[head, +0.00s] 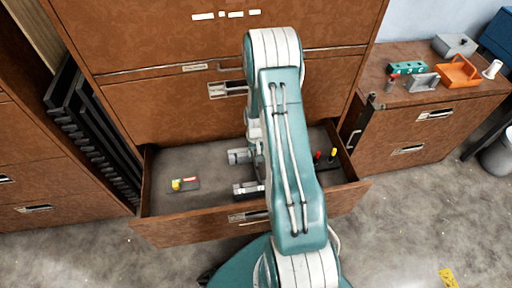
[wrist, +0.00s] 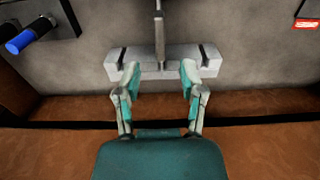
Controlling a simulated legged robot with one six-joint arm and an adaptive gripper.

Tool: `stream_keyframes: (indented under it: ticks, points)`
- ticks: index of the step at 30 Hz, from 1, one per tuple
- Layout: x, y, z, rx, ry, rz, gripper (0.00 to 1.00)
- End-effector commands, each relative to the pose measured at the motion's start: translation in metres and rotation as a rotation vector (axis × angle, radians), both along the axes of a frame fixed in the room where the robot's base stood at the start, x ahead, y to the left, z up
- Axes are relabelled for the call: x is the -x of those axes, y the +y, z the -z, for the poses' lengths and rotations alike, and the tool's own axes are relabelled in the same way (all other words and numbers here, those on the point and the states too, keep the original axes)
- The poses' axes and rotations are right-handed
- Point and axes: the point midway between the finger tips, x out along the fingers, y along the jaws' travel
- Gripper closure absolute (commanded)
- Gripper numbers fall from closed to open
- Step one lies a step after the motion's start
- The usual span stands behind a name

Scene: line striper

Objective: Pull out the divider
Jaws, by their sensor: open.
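A thin grey upright plate, which looks like the divider (wrist: 159,30), stands at the middle of a light grey slotted block (wrist: 205,58) in the wrist view. My gripper (wrist: 160,70) is open, one finger to each side of the plate's line. Its tips overlap the block's near edge in the picture; I cannot tell whether they touch it. Nothing shows between the fingers except the block and the plate's lower end. In the head view a pale slotted block (head: 246,190) shows in the open drawer (head: 165,225), partly hidden by my arm, which covers most of the gripper.
A dark holder (wrist: 62,18) with a blue-tipped piece lies left in the wrist view. A small tile with red and yellow parts (head: 185,184) lies left in the drawer. The brown cabinet (head: 160,110) rises behind. A side cabinet (head: 440,130) carries an orange tray (head: 459,72).

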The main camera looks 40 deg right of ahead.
Motion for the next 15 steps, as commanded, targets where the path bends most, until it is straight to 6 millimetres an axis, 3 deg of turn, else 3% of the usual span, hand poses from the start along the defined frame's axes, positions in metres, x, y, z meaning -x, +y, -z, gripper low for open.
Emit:
stream_keyframes:
  ticks: [15]
  points:
    - [0.000, 0.000, 0.053, 0.000, 0.000, 0.000, 0.49]
